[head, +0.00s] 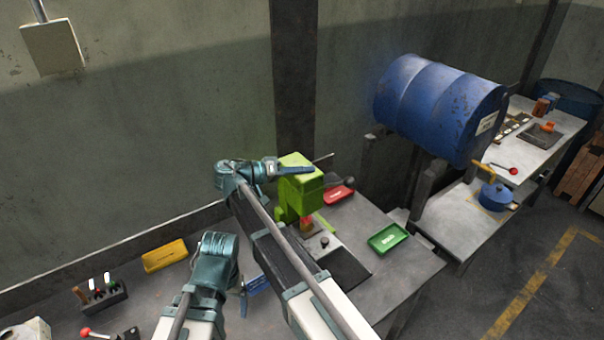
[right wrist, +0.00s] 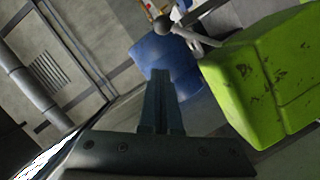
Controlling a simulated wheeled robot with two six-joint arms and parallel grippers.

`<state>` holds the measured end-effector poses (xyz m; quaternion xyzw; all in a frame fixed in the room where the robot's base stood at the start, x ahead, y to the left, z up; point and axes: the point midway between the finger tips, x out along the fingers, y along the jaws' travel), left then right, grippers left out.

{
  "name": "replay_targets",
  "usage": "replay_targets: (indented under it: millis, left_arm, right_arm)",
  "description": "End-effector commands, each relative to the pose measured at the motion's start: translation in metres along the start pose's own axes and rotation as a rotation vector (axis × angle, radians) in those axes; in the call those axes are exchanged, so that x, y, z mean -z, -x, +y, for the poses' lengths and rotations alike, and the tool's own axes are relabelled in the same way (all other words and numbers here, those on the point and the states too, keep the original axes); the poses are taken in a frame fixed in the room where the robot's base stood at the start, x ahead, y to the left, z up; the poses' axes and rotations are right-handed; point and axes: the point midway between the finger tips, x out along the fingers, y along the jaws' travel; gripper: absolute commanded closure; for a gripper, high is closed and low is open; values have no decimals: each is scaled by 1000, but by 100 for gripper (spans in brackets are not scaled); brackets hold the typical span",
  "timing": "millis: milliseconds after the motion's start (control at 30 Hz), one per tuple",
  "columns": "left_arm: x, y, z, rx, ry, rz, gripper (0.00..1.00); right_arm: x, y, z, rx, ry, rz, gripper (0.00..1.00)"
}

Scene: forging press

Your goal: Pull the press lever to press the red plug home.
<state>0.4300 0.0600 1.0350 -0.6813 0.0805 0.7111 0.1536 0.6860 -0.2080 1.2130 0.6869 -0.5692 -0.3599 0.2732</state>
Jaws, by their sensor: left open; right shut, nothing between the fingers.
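The green press (head: 300,188) stands on the table and fills the right side of the right wrist view (right wrist: 265,85). Its lever shows a dark ball knob (head: 349,183) on the press's right; in the right wrist view a grey knob (right wrist: 162,26) on a rod shows beyond my fingertips. The red plug (head: 307,224) sits under the press head, partly hidden; its depth cannot be told. My right gripper (head: 281,168) is shut and empty beside the press's upper left, apart from the knob. My left gripper (head: 244,296) is open, low over the table to the left.
A red tray (head: 339,194) lies behind the press and a green tray (head: 388,238) to its right. A yellow tray (head: 165,255) and a tool rack (head: 101,292) are at the left.

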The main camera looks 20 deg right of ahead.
Motion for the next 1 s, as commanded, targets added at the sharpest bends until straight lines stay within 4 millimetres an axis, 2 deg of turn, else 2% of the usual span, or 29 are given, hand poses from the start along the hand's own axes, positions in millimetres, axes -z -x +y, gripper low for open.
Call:
replay_targets:
  millis: [33, 200, 300, 400, 633, 1000]
  left_arm:
    - [0, -4, 0, 0, 0, 0, 13]
    - [1, -10, 1, 0, 0, 0, 13]
    - [1, -14, 1, 0, 1, 0, 13]
    - [2, -25, 2, 0, 1, 0, 13]
    - [2, -33, 3, 0, 1, 0, 13]
    - [2, -33, 3, 0, 1, 0, 13]
  right_arm:
    - [-3, -13, 0, -2, -1, -3, 100]
    - [-2, -48, -1, -2, -1, -3, 100]
    - [-3, -65, -1, -1, -1, -2, 100]
    - [-18, -74, -2, 0, 0, -1, 100]
    - [-28, -86, -1, 1, 1, 0, 100]
    - [-28, -88, 0, 1, 1, 0, 100]
